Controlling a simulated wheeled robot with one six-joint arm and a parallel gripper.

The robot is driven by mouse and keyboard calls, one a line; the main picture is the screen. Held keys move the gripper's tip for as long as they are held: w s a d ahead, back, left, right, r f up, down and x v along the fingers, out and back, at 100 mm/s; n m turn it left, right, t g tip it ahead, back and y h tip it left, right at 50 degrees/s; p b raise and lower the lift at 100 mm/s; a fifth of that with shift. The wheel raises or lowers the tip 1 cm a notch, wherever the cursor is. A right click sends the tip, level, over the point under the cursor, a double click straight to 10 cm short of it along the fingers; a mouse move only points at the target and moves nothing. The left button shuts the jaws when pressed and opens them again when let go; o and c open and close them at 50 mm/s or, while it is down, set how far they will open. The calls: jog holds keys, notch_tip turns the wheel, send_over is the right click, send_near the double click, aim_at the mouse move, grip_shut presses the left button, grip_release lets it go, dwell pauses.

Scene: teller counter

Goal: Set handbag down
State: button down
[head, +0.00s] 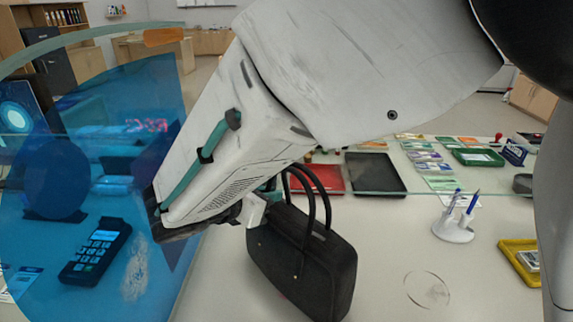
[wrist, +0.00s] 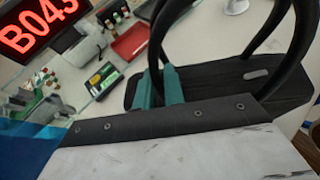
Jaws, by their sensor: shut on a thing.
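The black handbag (head: 303,262) hangs or stands at the front middle of the counter (head: 400,235), its two looped handles upright. Its lower edge reaches the bottom of the head view, so I cannot tell whether it touches the counter. My gripper (head: 272,188) is at the bag's top left, mostly hidden behind my arm. In the wrist view my gripper's teal fingers (wrist: 163,88) are shut on a handle of the handbag (wrist: 215,82), close to its top. The exact grip point is partly hidden.
A pen holder (head: 453,232) and a yellow tray (head: 520,262) stand to the right. A black tray (head: 375,174) and a red tray (head: 318,180) lie behind the bag. A card terminal (head: 96,252) is behind the blue glass at left. Bare counter lies right of the bag.

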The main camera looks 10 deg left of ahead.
dwell(0.3)
jog(key=c, duration=1.5)
grip_release()
jog(key=shift+f, duration=0.15)
jog(key=shift+s+a+r, duration=0.15)
jog(key=shift+r, duration=0.1)
jog(key=v, duration=0.7)
